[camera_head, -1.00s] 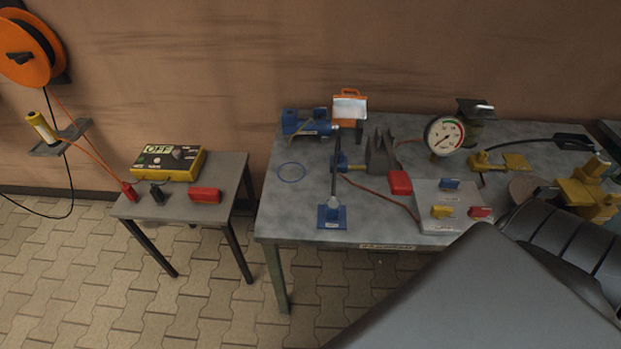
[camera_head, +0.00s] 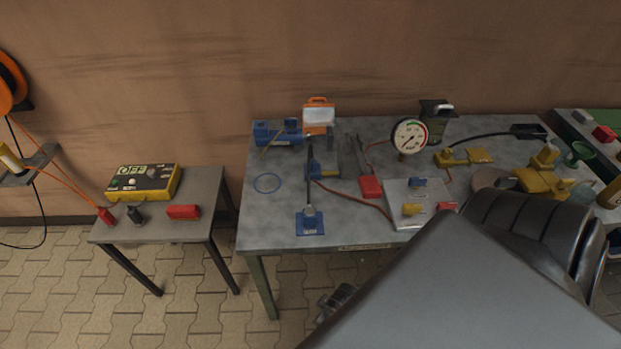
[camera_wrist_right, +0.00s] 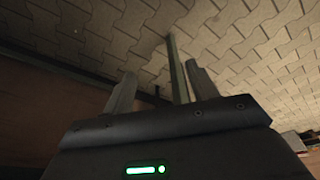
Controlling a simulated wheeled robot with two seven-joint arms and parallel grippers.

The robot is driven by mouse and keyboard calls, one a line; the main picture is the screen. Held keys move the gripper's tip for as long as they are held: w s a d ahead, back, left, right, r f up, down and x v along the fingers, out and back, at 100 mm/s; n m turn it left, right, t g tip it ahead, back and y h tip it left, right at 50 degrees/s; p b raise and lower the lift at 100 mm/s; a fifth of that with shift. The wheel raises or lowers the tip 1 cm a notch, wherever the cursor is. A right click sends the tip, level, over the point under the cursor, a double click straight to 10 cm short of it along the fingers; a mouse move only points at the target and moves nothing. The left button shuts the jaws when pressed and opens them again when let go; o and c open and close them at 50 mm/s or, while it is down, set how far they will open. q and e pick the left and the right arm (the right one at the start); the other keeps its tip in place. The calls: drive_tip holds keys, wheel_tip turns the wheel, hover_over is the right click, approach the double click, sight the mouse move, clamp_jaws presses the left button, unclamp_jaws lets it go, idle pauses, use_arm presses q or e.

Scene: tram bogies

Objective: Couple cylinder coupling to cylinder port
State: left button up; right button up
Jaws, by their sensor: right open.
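No readable label tells me which part is the cylinder coupling or the cylinder port. On the workbench (camera_head: 290,240), a blue body (camera_head: 275,132) lies at the back left. A blue fitting with a yellow end (camera_head: 322,170) sits in front of it. A blue base (camera_head: 311,223) with a dark upright rod stands at the front. A yellow part (camera_head: 462,157) with a black hose lies at the right. My right gripper (camera_wrist_right: 160,92) is open, with nothing between its fingers, and floor and a table leg beyond. My left gripper is not in view.
A pressure gauge (camera_head: 409,136) stands at the back. A pale board (camera_head: 405,190) carries small coloured blocks. A red block (camera_head: 371,187) and a blue ring (camera_head: 267,183) lie on the bench. My arm covers the lower right.

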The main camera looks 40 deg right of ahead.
drive_tip(key=w+r+n+t+p, duration=0.1)
drive_tip(key=w+r+n+t, duration=0.2)
drive_tip(key=r, duration=1.1)
drive_tip(key=w+a+r+n+t+y, duration=0.25)
drive_tip(key=w+r+n, duration=0.45)
drive_tip(key=n, duration=0.4)
drive_tip(key=w+a+r+n+t+y, duration=0.1)
drive_tip(key=w+a+r+n+y, duration=0.3)
drive_tip(key=w+n, duration=0.55)
drive_tip(key=s+d+r+n+g+h, duration=0.1)
drive_tip(key=d+r+n+g, duration=0.1)
drive_tip(key=d+n, duration=0.8)
drive_tip(key=s+d+r+n+g+h, duration=0.1)
drive_tip(key=d+n+g, duration=0.3)
drive_tip(key=d+n, duration=0.6)
drive_tip(key=shift+s+r+n+g+h, duration=0.4)
drive_tip(key=shift+r+n+h, duration=0.15)
drive_tip(key=shift+r, duration=0.3)
drive_tip(key=shift+d, duration=0.1)
